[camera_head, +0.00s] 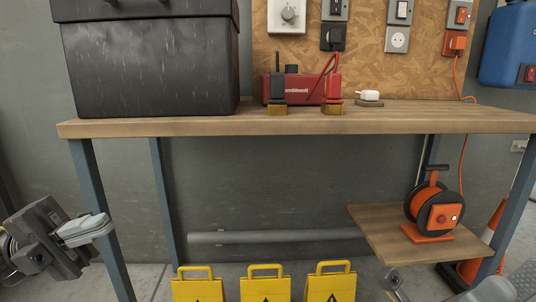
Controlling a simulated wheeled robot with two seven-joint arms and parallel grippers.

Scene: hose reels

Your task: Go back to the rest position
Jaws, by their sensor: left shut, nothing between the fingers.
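My left gripper (85,230) is at the lower left, in front of the table's left leg. Its light grey fingers are shut with nothing between them, and it is apart from everything on the table. At the bottom right edge, light grey parts (490,291) show that look like my right gripper. They are cut off by the frame, so I cannot tell the state of its fingers.
A wooden workbench (180,126) holds a black box (150,65) and a red device (305,88). An orange hose reel (435,208) stands on a lower shelf (375,228) at right. Yellow signs (265,288) stand on the floor in front. An orange cone (491,236) is behind the right leg.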

